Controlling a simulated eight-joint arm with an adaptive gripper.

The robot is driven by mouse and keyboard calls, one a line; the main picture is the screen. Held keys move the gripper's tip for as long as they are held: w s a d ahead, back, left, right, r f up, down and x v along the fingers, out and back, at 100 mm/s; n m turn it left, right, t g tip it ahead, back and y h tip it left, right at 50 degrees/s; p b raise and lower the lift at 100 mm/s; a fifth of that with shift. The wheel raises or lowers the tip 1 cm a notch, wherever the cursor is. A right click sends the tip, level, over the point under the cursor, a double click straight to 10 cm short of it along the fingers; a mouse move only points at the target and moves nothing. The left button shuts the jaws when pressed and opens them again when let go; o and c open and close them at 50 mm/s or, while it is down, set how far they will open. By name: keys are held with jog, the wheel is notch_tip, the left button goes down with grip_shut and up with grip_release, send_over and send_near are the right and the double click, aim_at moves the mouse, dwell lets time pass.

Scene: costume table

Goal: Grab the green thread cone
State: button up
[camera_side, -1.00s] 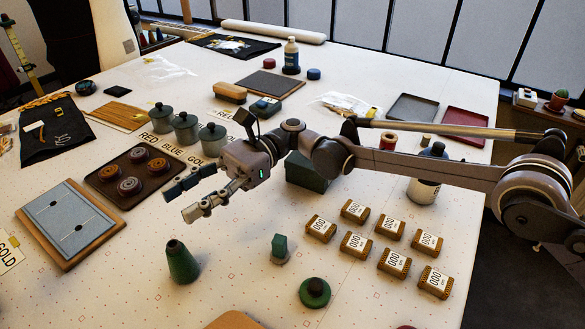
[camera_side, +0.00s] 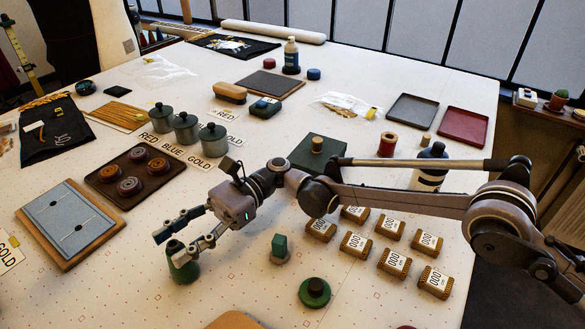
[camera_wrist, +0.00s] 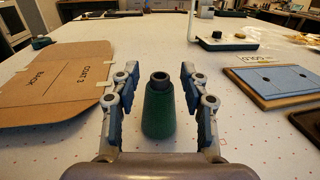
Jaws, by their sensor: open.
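The green thread cone (camera_side: 183,268) stands upright on the white table, at the lower left in the side view. In the wrist view the green thread cone (camera_wrist: 159,108) stands in the middle, between the two fingers. My gripper (camera_side: 181,243) is open and empty. In the side view its fingers are at the cone's upper part and partly cover it. In the wrist view one finger of my gripper (camera_wrist: 160,85) is on each side of the cone, with a visible gap on both sides. I cannot tell how far the fingertips reach past it.
A small green block-like piece (camera_side: 279,248) and a round green piece with a dark knob (camera_side: 314,292) stand right of the cone. Several numbered brown blocks (camera_side: 356,243) lie farther right. A blue-grey board (camera_side: 66,222) lies left. A brown cardboard pattern (camera_wrist: 60,92) lies left in the wrist view.

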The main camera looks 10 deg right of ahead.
jog(key=shift+s+a, duration=0.3)
jog(key=shift+a, duration=0.15)
grip_shut()
